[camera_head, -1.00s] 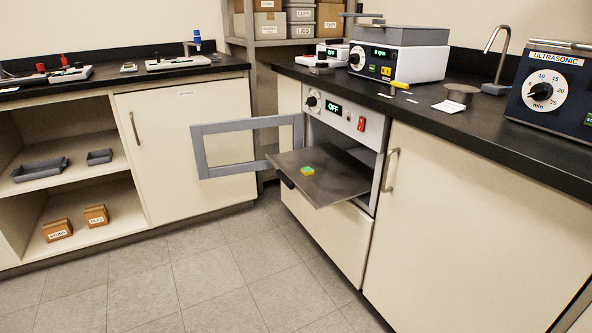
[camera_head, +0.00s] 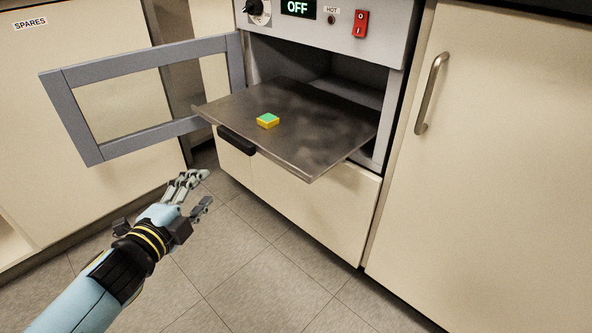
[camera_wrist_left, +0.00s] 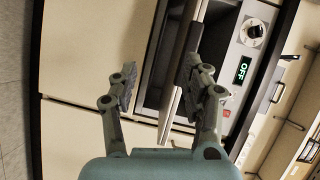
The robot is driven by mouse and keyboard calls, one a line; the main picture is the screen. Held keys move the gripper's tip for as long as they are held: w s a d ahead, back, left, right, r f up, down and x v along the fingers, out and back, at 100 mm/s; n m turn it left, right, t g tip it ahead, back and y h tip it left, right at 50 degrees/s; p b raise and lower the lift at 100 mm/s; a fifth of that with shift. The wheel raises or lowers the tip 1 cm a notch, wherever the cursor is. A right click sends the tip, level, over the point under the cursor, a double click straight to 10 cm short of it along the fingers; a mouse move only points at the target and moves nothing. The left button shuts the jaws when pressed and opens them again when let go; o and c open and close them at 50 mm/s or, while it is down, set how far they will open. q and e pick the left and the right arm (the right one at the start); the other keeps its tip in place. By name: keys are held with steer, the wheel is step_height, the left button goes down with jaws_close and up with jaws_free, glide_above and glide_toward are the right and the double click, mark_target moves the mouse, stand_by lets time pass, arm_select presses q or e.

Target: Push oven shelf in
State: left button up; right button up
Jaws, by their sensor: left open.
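The oven shelf (camera_head: 315,135), a flat grey metal plate, sticks well out of the front of the oven (camera_head: 345,22). A dark handle (camera_head: 237,141) is on its front edge. A small yellow block with a green top (camera_head: 267,120) lies on the shelf. The oven's grey-framed door (camera_head: 76,118) stands open to the left. My left gripper (camera_head: 205,188) is open and empty, lower left of the shelf handle and apart from it. In the left wrist view its open fingers (camera_wrist_left: 160,70) face the oven front, which looks turned sideways. My right gripper is not in view.
The open door frame is close above and left of my left gripper. A cream cupboard with a metal handle (camera_head: 432,93) stands right of the oven. A cupboard labelled SPARES (camera_head: 30,24) is at left. The tiled floor (camera_head: 255,260) is clear.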

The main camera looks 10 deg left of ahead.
mark_target(233, 143)
arm_select(q)
steer(key=w+d+r+m, duration=0.1)
steer(key=w, duration=0.2)
steer(key=w+d+r+m+b, duration=0.1)
steer(key=w+d, duration=0.1)
steer(key=w, duration=0.2)
steer(key=w+d+r+t+h+b, duration=0.1)
steer(key=w+r, duration=0.1)
steer(key=w, duration=0.2)
steer(key=shift+w+d+m, duration=0.1)
steer(key=shift+d+m, duration=0.05)
steer(key=shift+m, duration=0.25)
steer(key=shift+w+d, duration=0.15)
steer(key=shift+w, duration=0.35)
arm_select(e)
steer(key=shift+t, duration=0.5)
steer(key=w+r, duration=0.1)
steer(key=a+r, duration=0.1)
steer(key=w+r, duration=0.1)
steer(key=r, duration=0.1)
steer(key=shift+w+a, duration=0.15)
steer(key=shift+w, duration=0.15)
arm_select(q)
jaws_close()
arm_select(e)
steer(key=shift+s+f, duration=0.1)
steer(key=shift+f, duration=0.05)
